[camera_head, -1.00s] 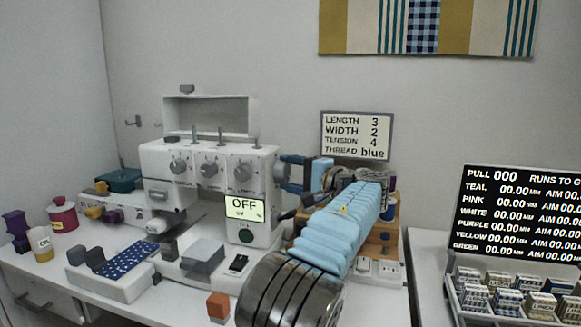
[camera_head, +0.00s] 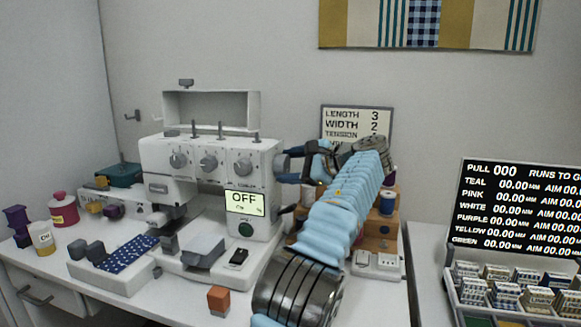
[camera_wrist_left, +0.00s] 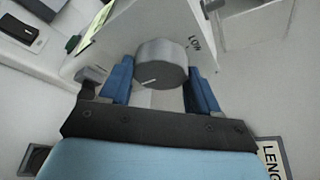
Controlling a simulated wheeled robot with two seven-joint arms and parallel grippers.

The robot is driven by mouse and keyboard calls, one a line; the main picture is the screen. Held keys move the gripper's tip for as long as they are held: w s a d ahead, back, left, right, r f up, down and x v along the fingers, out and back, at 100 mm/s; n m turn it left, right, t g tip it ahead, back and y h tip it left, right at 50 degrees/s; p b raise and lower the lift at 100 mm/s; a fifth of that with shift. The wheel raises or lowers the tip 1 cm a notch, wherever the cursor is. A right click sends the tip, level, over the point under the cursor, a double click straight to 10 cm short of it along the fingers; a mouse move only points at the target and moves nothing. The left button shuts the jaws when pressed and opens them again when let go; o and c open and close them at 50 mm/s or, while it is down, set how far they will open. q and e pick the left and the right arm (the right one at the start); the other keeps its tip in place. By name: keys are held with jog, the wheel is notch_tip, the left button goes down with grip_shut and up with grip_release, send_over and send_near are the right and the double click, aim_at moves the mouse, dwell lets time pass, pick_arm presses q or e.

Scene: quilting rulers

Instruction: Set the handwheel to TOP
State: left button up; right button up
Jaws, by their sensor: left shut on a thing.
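The handwheel (camera_wrist_left: 162,66) is a grey round knob on the right end of the white sewing machine (camera_head: 210,160). In the left wrist view a short pale line on its face points to the lower left. The word LOW is printed on the machine beside it, at the upper right. My left gripper (camera_wrist_left: 162,88) has its blue fingers on both sides of the wheel and is shut on it. In the head view the gripper (camera_head: 292,165) sits at the machine's right end and mostly hides the wheel. The word TOP cannot be seen. My right gripper is not in view.
The machine's screen (camera_head: 245,202) reads OFF. A settings sign (camera_head: 357,120) stands behind my left arm. A wooden thread stand (camera_head: 378,228) with spools is close to the arm's right. An orange block (camera_head: 219,300) lies at the table front.

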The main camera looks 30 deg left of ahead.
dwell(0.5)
pick_arm(q)
jog(key=o, duration=1.1)
jog(key=shift+c, duration=0.2)
